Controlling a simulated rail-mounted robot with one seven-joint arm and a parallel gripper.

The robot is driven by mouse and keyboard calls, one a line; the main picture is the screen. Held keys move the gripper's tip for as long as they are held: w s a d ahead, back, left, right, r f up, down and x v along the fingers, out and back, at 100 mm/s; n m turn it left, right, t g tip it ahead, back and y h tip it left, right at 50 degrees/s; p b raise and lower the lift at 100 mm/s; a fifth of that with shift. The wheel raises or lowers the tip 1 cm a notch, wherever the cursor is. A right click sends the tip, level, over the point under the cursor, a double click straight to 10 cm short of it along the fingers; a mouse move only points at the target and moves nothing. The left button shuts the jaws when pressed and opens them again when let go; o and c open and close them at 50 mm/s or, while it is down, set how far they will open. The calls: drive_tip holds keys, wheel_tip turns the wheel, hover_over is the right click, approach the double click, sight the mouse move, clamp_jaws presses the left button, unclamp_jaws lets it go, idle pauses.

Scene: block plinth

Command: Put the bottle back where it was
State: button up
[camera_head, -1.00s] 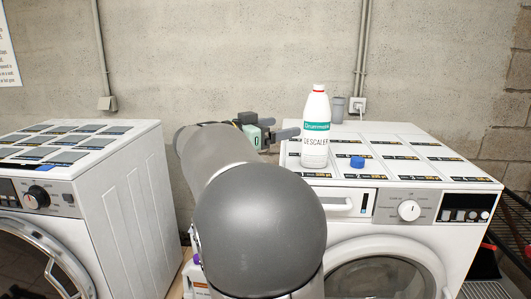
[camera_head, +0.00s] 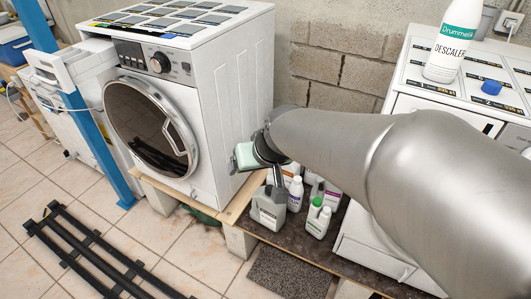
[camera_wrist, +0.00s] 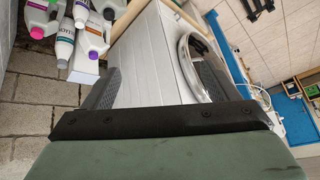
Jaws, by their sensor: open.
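The white Descaler bottle (camera_head: 449,45) with a teal label stands upright on top of the right washing machine (camera_head: 400,95), at the upper right of the head view; its top is cut off by the frame. My gripper (camera_head: 274,175) is well to the left of it, over the gap between the two machines, and not touching it. In the wrist view my gripper (camera_wrist: 160,85) has its two dark fingers spread with nothing held between them. The bottle does not clearly show in the wrist view.
A blue cap (camera_head: 491,87) lies beside the bottle. Several bottles and jugs, including a grey jug (camera_head: 268,210), stand low between the machines; they also show in the wrist view (camera_wrist: 65,45). The left washing machine (camera_head: 230,100) is close to my gripper. A blue post (camera_head: 75,110) stands left.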

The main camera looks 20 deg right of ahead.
drive_tip(key=s+f+g, duration=0.3)
drive_tip(key=s, duration=0.4)
drive_tip(key=s+f+g+h, duration=0.1)
drive_tip(key=s+f+g, duration=0.1)
drive_tip(key=s, duration=0.5)
drive_tip(key=shift+s+d+f+g, duration=0.15)
drive_tip(key=shift+d+f+g, duration=0.25)
drive_tip(key=shift+f, duration=0.2)
